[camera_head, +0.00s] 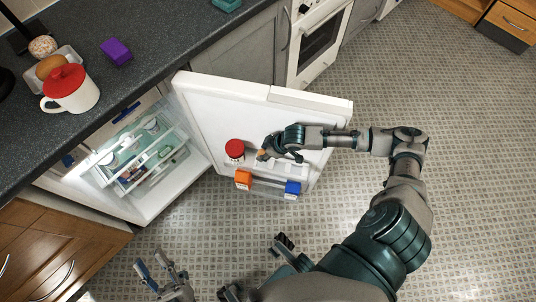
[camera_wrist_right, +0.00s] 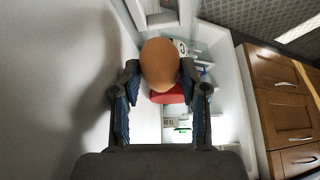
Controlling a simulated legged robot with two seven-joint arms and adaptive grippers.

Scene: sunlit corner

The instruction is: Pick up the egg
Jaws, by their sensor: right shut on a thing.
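A brown egg (camera_wrist_right: 160,63) is between the fingers of my right gripper (camera_wrist_right: 160,80) in the right wrist view. The gripper is shut on it. In the head view my right gripper (camera_head: 266,155) is at the inner side of the open fridge door (camera_head: 222,108), and only a small brown bit of the egg (camera_head: 261,154) shows by the fingertips. My left gripper (camera_head: 157,265) is low at the left, over the floor, with its fingers apart and empty.
A red-lidded jar (camera_head: 235,150), an orange carton (camera_head: 243,179) and a blue carton (camera_head: 292,189) stand on the door shelves. The counter (camera_head: 150,75) holds a red-lidded mug (camera_head: 72,95), another brown egg (camera_head: 50,66) and a purple box (camera_head: 116,51).

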